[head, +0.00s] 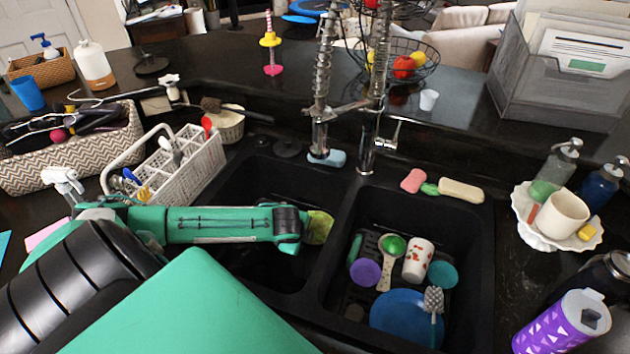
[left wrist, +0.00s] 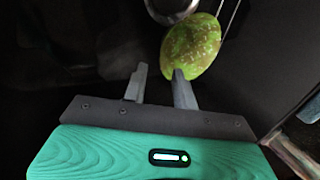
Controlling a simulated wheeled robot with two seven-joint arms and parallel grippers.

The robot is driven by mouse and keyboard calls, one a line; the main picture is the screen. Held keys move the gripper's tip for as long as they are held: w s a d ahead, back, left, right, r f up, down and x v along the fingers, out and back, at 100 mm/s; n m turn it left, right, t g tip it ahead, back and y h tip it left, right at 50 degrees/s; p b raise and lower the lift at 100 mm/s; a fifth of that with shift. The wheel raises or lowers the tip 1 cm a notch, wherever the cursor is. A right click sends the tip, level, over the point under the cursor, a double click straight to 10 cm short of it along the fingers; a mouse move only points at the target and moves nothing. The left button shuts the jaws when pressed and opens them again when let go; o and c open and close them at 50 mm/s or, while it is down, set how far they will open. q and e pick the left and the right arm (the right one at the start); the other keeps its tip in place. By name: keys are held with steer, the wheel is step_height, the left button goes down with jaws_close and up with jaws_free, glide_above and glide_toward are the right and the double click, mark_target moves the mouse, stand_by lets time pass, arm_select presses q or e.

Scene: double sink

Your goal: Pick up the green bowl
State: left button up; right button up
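The green bowl (left wrist: 192,45), yellow-green and speckled, is in the left sink basin. In the left wrist view it lies just beyond the fingertips, mostly ahead of the right-hand finger. In the head view its edge (head: 320,227) shows past the end of my left wrist, by the divider; the rest is hidden. My left gripper (left wrist: 159,72) is open, with nothing between its two fingers, and its right-hand fingertip is close to or touching the bowl's near edge; I cannot tell which. In the head view my left fingers are hidden behind the wrist. My right gripper is not in view.
The sink divider (head: 337,243) stands right of my wrist. The right basin holds a blue plate (head: 402,318), a patterned cup (head: 418,260) and utensils. A white caddy (head: 189,165) stands by the left basin. A round metal part (left wrist: 170,8) lies beside the bowl.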

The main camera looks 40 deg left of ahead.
arm_select(q)
steer(key=x, duration=0.3)
steer(key=shift+w+f, duration=0.2)
steer(key=shift+f, duration=0.15)
steer(key=shift+w+a+p+x, duration=0.15)
steer(key=shift+p+x, duration=0.1)
steer(key=shift+x, duration=0.4)
steer(key=shift+a+p+x, duration=0.1)
steer(key=shift+p+x, duration=0.15)
steer(key=shift+x, duration=0.35)
steer(key=shift+w+a+p+x, duration=0.15)
steer(key=shift+p+x, duration=0.1)
steer(key=shift+x, duration=0.4)
steer(key=shift+w+a+f, duration=0.1)
steer(key=shift+w+f, duration=0.1)
steer(key=shift+f, duration=0.35)
jaws_close()
